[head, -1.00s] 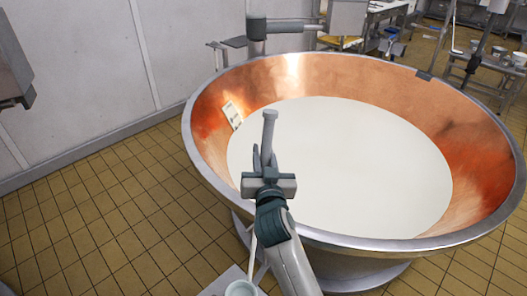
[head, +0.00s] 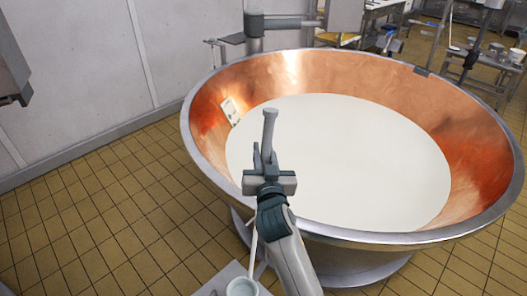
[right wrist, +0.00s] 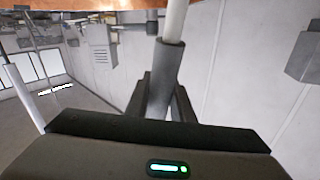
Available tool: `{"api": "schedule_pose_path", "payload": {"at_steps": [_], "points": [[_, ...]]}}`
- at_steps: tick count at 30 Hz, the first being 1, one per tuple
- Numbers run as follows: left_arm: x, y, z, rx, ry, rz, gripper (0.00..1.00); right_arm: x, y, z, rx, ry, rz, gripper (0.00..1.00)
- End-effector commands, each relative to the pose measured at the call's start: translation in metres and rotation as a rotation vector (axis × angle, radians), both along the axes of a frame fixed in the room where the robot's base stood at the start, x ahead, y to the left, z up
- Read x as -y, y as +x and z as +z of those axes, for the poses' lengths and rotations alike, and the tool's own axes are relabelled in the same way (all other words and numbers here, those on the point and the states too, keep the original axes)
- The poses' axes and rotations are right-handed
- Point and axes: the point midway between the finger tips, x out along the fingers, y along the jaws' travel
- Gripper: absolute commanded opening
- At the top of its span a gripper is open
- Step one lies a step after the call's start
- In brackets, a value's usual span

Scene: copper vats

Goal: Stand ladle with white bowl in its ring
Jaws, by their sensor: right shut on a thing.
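My right gripper (head: 267,160) is shut on the grey grip (head: 269,128) of a ladle, which stands up from the fingers in front of the vat. In the right wrist view the grip (right wrist: 167,68) runs between the fingers into a white shaft (right wrist: 175,20). In the head view a thin white shaft (head: 254,243) comes out below my gripper and leads down to the white bowl (head: 242,287) at the bottom edge. The bowl is partly cut off, over a grey plate (head: 228,276). I cannot make out the ring. My left gripper is not in view.
A large copper vat (head: 470,135) full of white liquid (head: 340,165) fills the middle and right. A metal arm with a plate (head: 232,38) stands at its far left rim. Tiled floor (head: 110,225) is free at left. A box (head: 12,70) hangs at the left wall.

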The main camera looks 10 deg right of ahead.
Motion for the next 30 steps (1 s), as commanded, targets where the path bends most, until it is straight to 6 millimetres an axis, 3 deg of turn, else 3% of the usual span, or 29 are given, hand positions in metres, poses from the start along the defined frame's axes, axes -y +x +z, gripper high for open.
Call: {"api": "schedule_pose_path", "payload": {"at_steps": [24,25,27,30], "points": [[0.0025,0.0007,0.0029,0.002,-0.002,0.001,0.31,0.0008,-0.0015,-0.0004,0.001,0.000,0.000,0.00],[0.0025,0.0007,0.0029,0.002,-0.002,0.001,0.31,0.0007,-0.0015,-0.0004,0.001,0.000,0.000,0.24],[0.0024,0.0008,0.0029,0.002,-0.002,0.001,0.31,0.0007,-0.0015,-0.0004,0.001,0.001,0.000,0.40],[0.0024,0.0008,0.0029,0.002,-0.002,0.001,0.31,0.0008,-0.0015,-0.0005,0.001,0.000,0.000,0.43]]}}
